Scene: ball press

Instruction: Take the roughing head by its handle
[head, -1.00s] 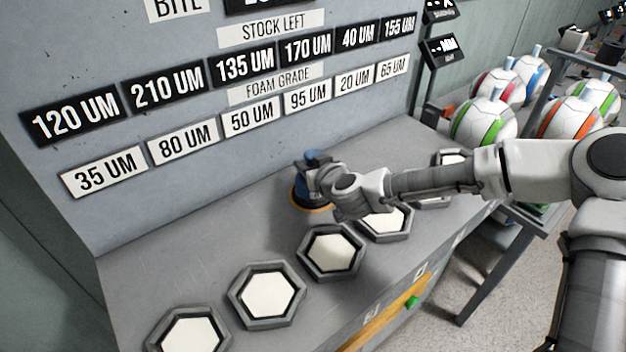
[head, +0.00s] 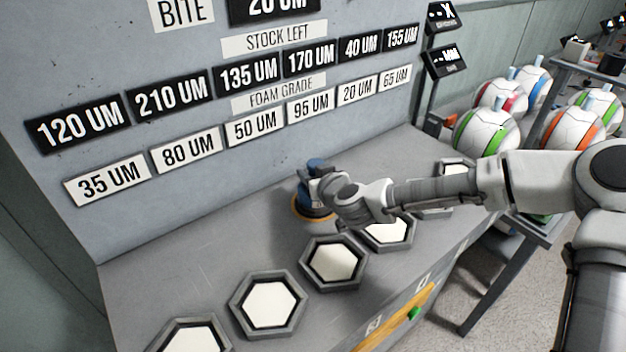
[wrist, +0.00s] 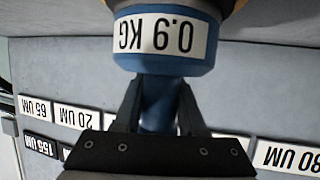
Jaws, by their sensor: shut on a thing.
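The roughing head (head: 313,205) stands on the grey bench against the back panel, with a dark blue body, a blue top and an orange rim at its base. In the wrist view its blue body carries a white label reading 0.9 KG (wrist: 160,38), upside down. Its narrow blue handle (wrist: 158,103) lies between the two dark fingers. My gripper (wrist: 158,108) is shut on this handle. In the head view my gripper (head: 318,172) is at the top of the head, and my wrist partly hides it. The head looks upright.
Several hexagonal pads with white faces, such as this pad (head: 333,260), line the bench (head: 225,250) in front. Foam grade plates (head: 254,127) and stock plates (head: 248,72) hang on the panel. Striped balls (head: 484,133) stand at the right.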

